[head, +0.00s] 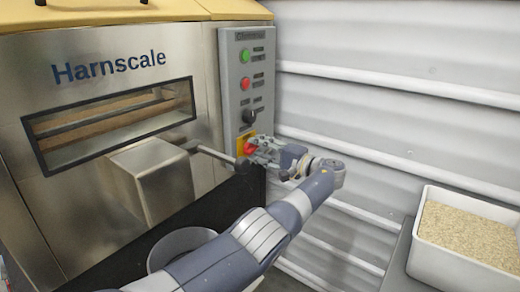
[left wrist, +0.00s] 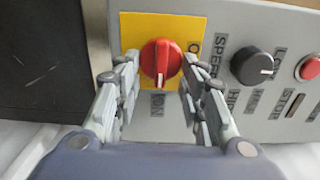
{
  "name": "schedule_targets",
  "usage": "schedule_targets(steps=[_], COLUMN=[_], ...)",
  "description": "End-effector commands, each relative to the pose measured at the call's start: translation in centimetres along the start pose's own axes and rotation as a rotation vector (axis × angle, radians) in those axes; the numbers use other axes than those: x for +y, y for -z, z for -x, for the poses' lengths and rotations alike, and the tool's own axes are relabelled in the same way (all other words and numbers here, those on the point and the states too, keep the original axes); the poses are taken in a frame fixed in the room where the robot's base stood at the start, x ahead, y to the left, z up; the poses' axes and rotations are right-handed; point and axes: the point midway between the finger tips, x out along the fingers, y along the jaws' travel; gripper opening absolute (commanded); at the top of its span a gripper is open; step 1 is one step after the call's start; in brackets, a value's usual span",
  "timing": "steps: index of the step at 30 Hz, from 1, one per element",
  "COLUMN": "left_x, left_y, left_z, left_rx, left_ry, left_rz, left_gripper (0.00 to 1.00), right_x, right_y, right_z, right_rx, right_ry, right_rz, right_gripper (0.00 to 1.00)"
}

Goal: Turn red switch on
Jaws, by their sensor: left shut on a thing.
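The red switch (head: 250,148) is a rotary knob on a yellow plate, low on the grey control panel (head: 246,84). In the left wrist view the red switch (left wrist: 160,62) sits between my fingers. Its grip ridge stands upright in that picture, and its white mark points down towards a label that seems to read ON. Another label on the yellow plate (left wrist: 137,27) is partly hidden by a finger. My left gripper (head: 262,150) is shut on the red switch, with one finger on each side of it. My right gripper is not in view.
Above the switch are a black knob (head: 249,116), a red button (head: 244,84) and a green button (head: 245,55). The Harnscale machine (head: 100,45) with a metal box and a bar is at left. A white bin of grain (head: 470,235) stands at right.

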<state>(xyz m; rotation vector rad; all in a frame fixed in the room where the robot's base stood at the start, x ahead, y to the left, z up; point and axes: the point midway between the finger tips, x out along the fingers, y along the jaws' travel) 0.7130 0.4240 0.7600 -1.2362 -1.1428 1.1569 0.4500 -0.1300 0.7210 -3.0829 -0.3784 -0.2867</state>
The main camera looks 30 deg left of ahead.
Motion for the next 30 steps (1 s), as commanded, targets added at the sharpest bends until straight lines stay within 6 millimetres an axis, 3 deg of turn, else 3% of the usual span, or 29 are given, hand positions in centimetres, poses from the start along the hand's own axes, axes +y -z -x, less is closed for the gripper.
schedule_targets(steps=[10, 11, 13, 24, 30], left_x=[0.1, 0.1, 0.1, 0.0, 0.1], left_y=[0.0, 0.0, 0.0, 0.0, 0.1], left_z=[0.1, 0.1, 0.1, 0.3, 3.0], left_rx=[0.002, 0.002, 0.002, 0.002, 0.005], left_ry=[-0.001, -0.001, -0.001, 0.000, -0.001], left_rz=[-0.006, -0.006, -0.006, -0.003, -0.003], left_gripper=[0.14, 0.40, 0.55, 0.55, 0.55], right_x=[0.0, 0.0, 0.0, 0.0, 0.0], right_y=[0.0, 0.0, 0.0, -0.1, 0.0], right_z=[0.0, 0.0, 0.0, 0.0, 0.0], right_rx=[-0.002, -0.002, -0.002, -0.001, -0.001], right_ry=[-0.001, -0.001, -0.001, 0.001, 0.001], right_rz=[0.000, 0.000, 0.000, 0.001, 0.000], right_gripper=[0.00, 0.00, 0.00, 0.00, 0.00])
